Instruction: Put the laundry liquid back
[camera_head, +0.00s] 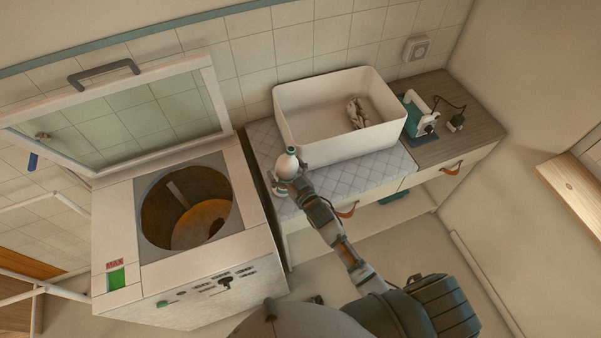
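A white bottle with a dark teal cap, which looks like the laundry liquid (287,164), is upright at the left end of the tiled counter (385,163). My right gripper (284,184) is at the bottle's lower part and appears closed around it. The gripper covers the bottle's base, so I cannot tell whether it touches the counter. My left gripper is not in view.
A top-loading washer (255,220) stands left with its glass lid (140,122) raised and its drum open. A white rack (40,287) is far left.

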